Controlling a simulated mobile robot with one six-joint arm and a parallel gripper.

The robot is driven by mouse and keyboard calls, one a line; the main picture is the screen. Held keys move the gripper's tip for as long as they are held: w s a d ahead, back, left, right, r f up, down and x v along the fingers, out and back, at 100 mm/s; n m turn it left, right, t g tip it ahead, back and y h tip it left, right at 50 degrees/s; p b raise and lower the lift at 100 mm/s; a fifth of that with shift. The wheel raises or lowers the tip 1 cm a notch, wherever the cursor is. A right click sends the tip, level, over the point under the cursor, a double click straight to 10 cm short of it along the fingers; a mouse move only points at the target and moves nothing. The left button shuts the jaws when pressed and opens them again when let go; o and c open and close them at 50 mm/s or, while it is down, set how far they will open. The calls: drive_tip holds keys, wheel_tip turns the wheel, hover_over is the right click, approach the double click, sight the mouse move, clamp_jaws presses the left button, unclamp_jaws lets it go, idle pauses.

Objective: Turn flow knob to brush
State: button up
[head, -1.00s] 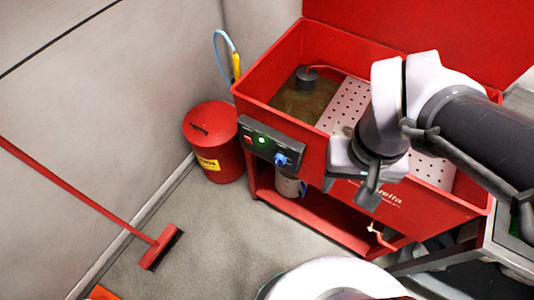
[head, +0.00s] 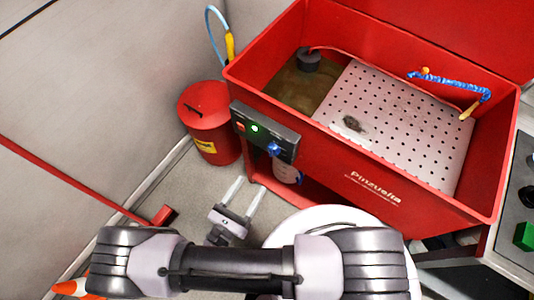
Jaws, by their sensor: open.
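The blue flow knob (head: 274,149) sits at the right end of the dark control panel (head: 252,131) on the front of the red parts washer (head: 330,152). I cannot read its setting at this size. My gripper (head: 246,190) is open and empty. Its two pale fingers point up and to the right, below and to the left of the knob in the picture, apart from it. The brush (head: 466,111) with a wooden-coloured end and a blue coiled hose hangs at the basin's right inner wall.
A perforated plate (head: 400,125) covers much of the basin, with a small dark item on it. A red bin (head: 208,120) stands left of the washer. A red broom (head: 75,180) leans at left. An orange cone (head: 72,287) is at the lower left. Bare floor lies between bin and gripper.

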sight(270, 155)
drive_tip(key=b+x, duration=0.2)
drive_tip(key=x, duration=1)
drive_tip(key=shift+w+d, duration=0.15)
drive_tip(key=shift+w, duration=0.05)
drive_tip(key=shift+c, duration=0.2)
clamp_jaws()
